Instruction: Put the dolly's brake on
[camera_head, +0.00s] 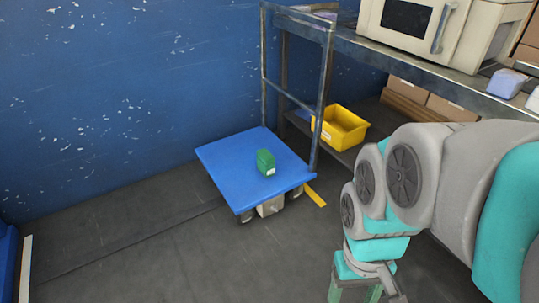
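The dolly (230,165) has a blue platform and a grey tubular handle (264,70) at its back right side. It stands on the floor near the blue wall. Two dark wheels show under its front edge, at the left (246,216) and right (297,191). Between them a pale grey block (270,207) with a small protruding part hangs under the platform. I cannot tell whether this is the brake, or its state. My gripper (355,293) points down at the bottom edge, in front and right of the dolly, apart from it. Its fingers are spread with nothing visible between; their tips are cut off.
A small green box (265,162) sits on the dolly. A metal shelf (350,42) at right bears a cream microwave (412,22); a yellow bin (342,127) sits lower. The floor at front left is clear.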

